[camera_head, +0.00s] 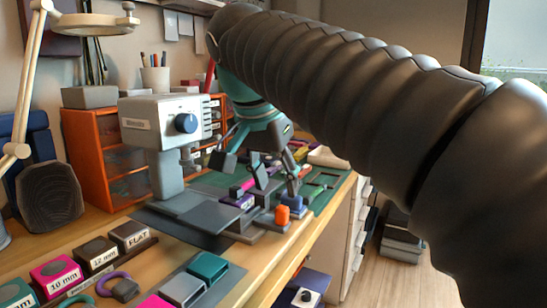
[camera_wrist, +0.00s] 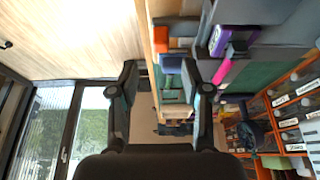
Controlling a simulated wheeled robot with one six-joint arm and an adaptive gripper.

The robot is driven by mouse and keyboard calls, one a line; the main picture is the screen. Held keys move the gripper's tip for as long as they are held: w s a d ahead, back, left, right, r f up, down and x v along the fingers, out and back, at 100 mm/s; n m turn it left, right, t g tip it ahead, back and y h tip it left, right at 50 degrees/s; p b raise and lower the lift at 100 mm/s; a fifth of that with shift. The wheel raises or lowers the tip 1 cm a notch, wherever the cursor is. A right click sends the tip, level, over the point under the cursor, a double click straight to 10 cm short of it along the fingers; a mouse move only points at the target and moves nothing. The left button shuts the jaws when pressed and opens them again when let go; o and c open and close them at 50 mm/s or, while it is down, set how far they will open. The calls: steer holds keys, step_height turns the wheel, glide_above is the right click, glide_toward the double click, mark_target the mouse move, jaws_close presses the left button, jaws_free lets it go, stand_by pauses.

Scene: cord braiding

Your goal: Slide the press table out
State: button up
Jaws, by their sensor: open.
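The grey press (camera_head: 165,140) with a blue knob stands on a dark mat on the bench. Its flat grey table (camera_head: 207,215) lies low at its front, with a purple labelled block (camera_head: 238,202) beside it. A small orange block (camera_head: 282,215), perhaps a handle, stands at the right end of the grey parts; it also shows in the wrist view (camera_wrist: 171,65). My gripper (camera_head: 270,180) is open and hangs above and behind the orange block. Contact cannot be told.
Orange drawer units (camera_head: 100,155) stand behind the press. Several labelled dies (camera_head: 100,253) and a grey open box (camera_head: 182,289) lie at the front left. A green mat (camera_head: 325,197) with tools lies farther along. The bench edge runs close to the orange block.

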steer(key=shift+v, duration=2.4)
